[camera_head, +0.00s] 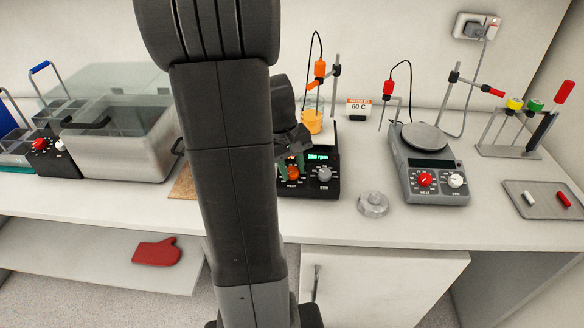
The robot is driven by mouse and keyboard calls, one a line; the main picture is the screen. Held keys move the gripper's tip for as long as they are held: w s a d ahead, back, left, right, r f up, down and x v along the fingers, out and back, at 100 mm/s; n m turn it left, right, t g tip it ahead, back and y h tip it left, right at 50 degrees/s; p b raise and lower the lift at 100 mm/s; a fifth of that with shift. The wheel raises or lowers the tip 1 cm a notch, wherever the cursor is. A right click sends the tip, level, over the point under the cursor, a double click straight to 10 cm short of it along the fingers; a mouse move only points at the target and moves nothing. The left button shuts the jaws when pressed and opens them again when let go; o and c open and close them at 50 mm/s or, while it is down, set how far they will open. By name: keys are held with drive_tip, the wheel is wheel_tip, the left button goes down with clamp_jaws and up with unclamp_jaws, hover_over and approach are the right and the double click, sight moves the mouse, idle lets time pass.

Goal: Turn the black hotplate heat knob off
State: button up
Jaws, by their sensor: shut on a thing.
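The black hotplate (322,192) stands on the bench, partly hidden behind my arm. Its orange heat knob (293,175) is at the left of its front panel, above the HEAT label. A grey stir knob (324,174) is to the right of it. A green display (318,157) is lit and appears to read 250 rpm. My gripper (290,169), with green fingertips, reaches down to the panel and is shut on the heat knob. The knob's pointer direction is too small to tell.
A beaker of orange liquid (312,120) stands on the black hotplate under an orange-headed probe. A grey hotplate (438,182) with a red knob and a glass lid (373,204) are to the right. A water bath (120,145) is to the left.

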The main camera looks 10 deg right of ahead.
drive_tip(key=shift+n, duration=0.4)
drive_tip(key=o, duration=1)
drive_tip(key=shift+c, duration=0.2)
drive_tip(key=shift+r, duration=0.1)
wheel_tip(320, 180, up, 14)
drive_tip(key=a, duration=0.2)
drive_tip(key=shift+a+f, duration=0.25)
drive_tip(key=shift+a, duration=0.05)
drive_tip(key=shift+f, duration=0.1)
drive_tip(key=d+f, duration=0.1)
drive_tip(key=f, duration=0.8)
drive_tip(key=d+f, duration=0.1)
drive_tip(key=f, duration=0.3)
drive_tip(key=shift+d+f, duration=0.25)
drive_tip(key=shift+d, duration=0.05)
